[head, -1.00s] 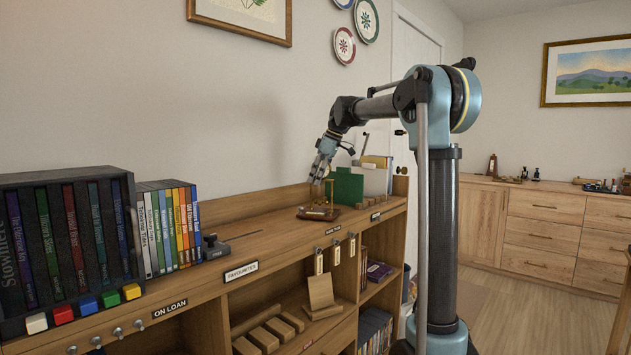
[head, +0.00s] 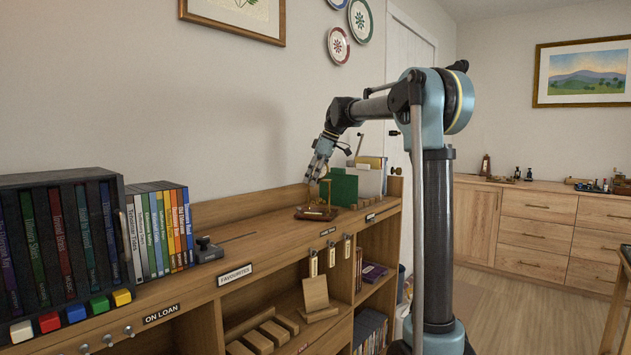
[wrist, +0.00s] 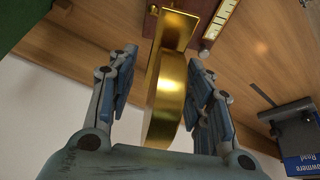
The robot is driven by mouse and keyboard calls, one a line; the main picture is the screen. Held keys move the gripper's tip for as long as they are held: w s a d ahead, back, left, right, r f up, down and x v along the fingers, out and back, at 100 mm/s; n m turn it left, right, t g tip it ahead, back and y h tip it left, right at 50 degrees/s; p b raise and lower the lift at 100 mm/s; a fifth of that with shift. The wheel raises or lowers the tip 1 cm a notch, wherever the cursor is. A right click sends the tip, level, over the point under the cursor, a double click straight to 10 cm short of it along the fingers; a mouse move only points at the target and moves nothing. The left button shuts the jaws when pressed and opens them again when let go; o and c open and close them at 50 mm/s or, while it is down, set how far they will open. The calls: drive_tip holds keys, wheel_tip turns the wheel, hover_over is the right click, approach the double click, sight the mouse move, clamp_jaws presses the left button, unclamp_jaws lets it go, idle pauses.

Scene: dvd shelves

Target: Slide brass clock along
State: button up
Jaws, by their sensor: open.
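The brass clock (wrist: 170,100) shows in the wrist view as a gold disc-like body with a flat gold face, between my fingers. In the head view the clock (head: 327,190) stands small on top of the shelf unit, on a dark reddish-brown base (head: 316,213). My gripper (head: 312,178) points down at it from above. In the wrist view my gripper (wrist: 162,85) is open, one finger on each side of the brass body, with visible gaps. I cannot tell whether a finger touches it.
A green upright panel (head: 343,187) stands close behind the clock. To the left, a small dark block (head: 208,250), a row of coloured cases (head: 158,230) and a black case rack (head: 60,245) stand on the shelf top (head: 255,240). The shelf top between block and clock is mostly clear.

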drive_tip(key=v, duration=1.2)
drive_tip(key=shift+w+d+f, duration=0.1)
drive_tip(key=shift+d, duration=0.05)
drive_tip(key=s+d+f+m+h, duration=0.1)
drive_tip(key=s+d+f+m, duration=0.4)
drive_tip(key=s+f, duration=0.9)
drive_tip(key=s+d+f+m+h, duration=0.1)
drive_tip(key=s+d+f+m, duration=0.4)
drive_tip(key=s+d+f, duration=0.4)
drive_tip(key=s+d+f+m+t+h, duration=0.1)
drive_tip(key=s+d+f+m, duration=0.4)
drive_tip(key=s+f, duration=1.4)
wheel_tip(320, 180, down, 2)
drive_tip(key=shift+d+f+h, duration=0.1)
drive_tip(key=shift+d+h, duration=0.5)
drive_tip(key=shift+d, duration=0.35)
drive_tip(key=shift+s, duration=0.15)
drive_tip(key=shift+w+f, duration=0.2)
drive_tip(key=shift+w, duration=0.25)
